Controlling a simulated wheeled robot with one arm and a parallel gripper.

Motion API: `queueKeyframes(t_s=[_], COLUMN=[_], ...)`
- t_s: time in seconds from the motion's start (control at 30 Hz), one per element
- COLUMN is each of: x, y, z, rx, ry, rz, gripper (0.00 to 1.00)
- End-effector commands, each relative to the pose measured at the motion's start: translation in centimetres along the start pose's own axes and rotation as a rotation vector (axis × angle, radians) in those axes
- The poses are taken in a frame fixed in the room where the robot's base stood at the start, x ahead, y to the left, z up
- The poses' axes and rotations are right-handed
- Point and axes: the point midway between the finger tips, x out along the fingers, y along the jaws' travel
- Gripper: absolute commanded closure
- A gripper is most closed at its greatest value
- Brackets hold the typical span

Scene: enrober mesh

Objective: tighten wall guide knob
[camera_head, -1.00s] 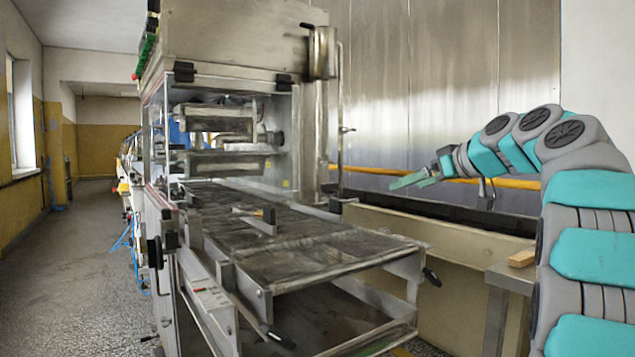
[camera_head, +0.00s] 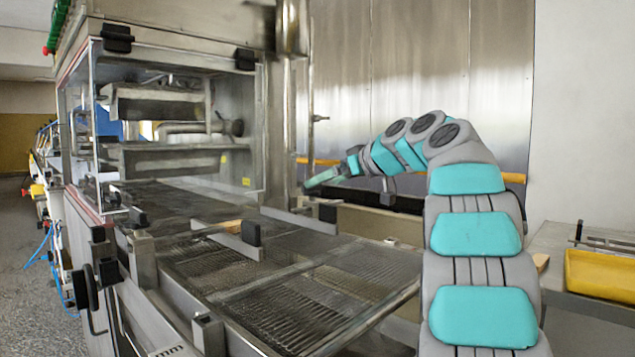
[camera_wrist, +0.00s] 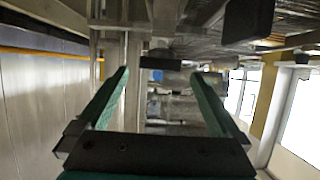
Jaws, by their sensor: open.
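Two steel guide plates lie along the mesh belt (camera_head: 285,295), each with a black knob. The far guide (camera_head: 298,219), on the metal wall's side, has a black knob (camera_head: 327,212) at its right end. The near guide (camera_head: 234,244) has its own black knob (camera_head: 250,233). My gripper (camera_head: 318,180) reaches in from the right, above and behind the far knob and apart from it. In the wrist view my gripper (camera_wrist: 160,75) has its teal fingers spread with nothing between them. A dark block (camera_wrist: 160,63) shows beyond the fingertips; I cannot tell which part it is.
The machine's steel housing (camera_head: 185,42) and upright column (camera_head: 280,120) stand left of my gripper. A yellow rail (camera_head: 513,178) runs along the metal wall. At right, a table holds a yellow tray (camera_head: 600,275). Open floor (camera_head: 35,290) lies at far left.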

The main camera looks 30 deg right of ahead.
Motion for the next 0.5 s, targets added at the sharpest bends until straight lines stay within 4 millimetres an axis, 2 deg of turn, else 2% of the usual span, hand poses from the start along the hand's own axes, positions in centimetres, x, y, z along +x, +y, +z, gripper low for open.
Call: queueKeyframes(t_s=[0.2,0.5], x=[2.6,3.4], y=[0.0,0.0], z=[0.0,0.0], rx=[0.001,0.000], ry=[-0.003,0.001], rz=[-0.001,0.000], gripper=[0.00,0.00])
